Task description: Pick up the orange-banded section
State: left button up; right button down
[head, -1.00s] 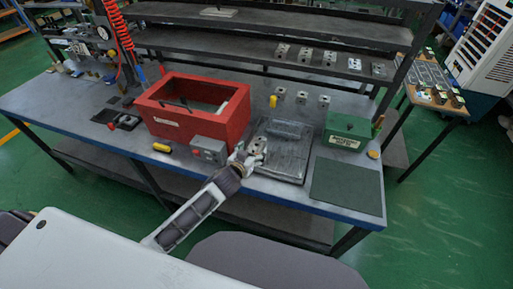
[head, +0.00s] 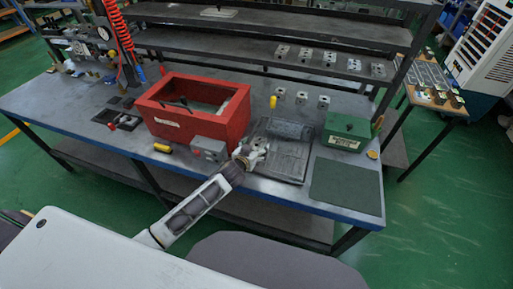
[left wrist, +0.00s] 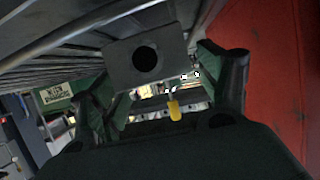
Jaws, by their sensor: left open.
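My left gripper (head: 259,152) is over the near left edge of the dark grey tray (head: 297,174), beside the red crate. In the left wrist view its two fingers (left wrist: 163,80) are spread apart. A grey block face with a round dark hole (left wrist: 119,67) shows between or just beyond the fingertips; I cannot tell whether they touch it. I see no orange band on it, so I cannot tell whether it is the orange-banded section. A long grey piece (head: 292,129) lies at the back of the tray. My right gripper is not in view.
The red crate (head: 167,124) and a small grey box (head: 208,149) stand left of the gripper. A green box (head: 346,133) stands right of the tray, behind a bare dark green mat (head: 346,186). Several grey blocks line the table's back and the shelf. A yellow-handled item (head: 273,102) stands behind.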

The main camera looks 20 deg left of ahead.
pick_arm(q)
jog(key=shift+w+d+f, duration=0.1)
jog(key=shift+w+f, duration=0.1)
jog(key=shift+w, duration=0.15)
dwell(0.3)
jog(key=shift+r, duration=0.1)
jog(key=c, duration=1.5)
